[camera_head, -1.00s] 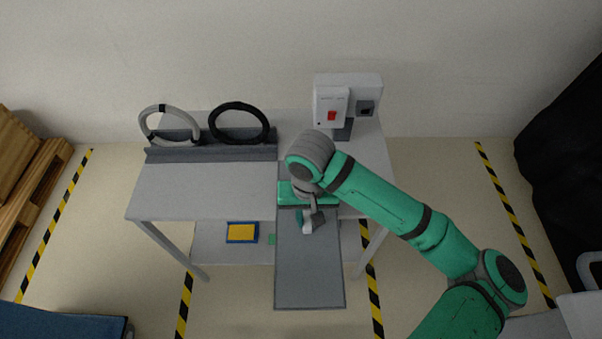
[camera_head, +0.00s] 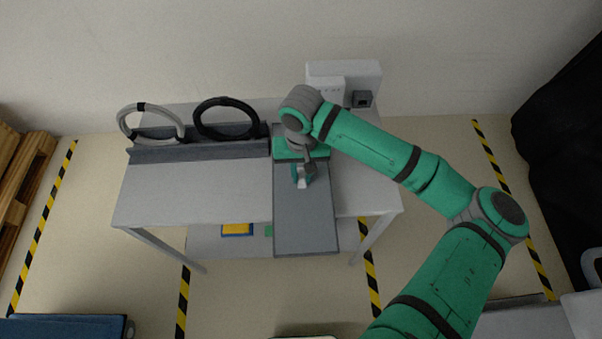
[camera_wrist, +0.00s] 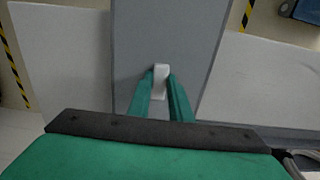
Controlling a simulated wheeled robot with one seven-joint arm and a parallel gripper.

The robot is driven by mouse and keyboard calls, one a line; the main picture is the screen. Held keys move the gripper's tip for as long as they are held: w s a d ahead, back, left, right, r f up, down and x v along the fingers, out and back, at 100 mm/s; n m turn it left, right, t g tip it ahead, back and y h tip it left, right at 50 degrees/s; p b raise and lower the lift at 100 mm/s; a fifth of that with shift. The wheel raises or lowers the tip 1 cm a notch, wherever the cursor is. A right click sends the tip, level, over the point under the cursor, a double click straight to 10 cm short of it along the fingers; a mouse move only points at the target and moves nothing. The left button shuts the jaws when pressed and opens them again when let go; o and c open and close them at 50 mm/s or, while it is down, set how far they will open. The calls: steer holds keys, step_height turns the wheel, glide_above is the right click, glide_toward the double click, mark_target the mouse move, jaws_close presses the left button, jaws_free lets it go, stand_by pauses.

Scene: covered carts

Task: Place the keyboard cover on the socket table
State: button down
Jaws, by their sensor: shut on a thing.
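The keyboard cover is a long flat grey panel (camera_head: 305,220) with a small pale handle (camera_wrist: 161,82). It is over the socket table (camera_head: 195,195), and its near end sticks out past the table's front edge. Whether it touches the tabletop cannot be told. My gripper (camera_head: 303,177) is shut on the handle, with a green finger on each side of it in the wrist view (camera_wrist: 161,75). My wrist hides the far end of the panel in the head view. In the wrist view bare tabletop shows on both sides of the panel.
A grey rack holds a pale ring (camera_head: 150,122) and a black ring (camera_head: 226,118) at the back left. A white socket box (camera_head: 345,75) stands at the back right. A yellow and blue item (camera_head: 237,229) lies on the lower shelf. The tabletop's left front is clear.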

steer(key=shift+f, duration=0.6)
steer(key=shift+s+a+f, duration=0.1)
steer(key=shift+s+a, duration=0.05)
steer(key=shift+a, duration=0.1)
steer(key=shift+d+f, duration=0.1)
steer(key=shift+f, duration=0.1)
steer(key=c, duration=1.6)
jaws_free()
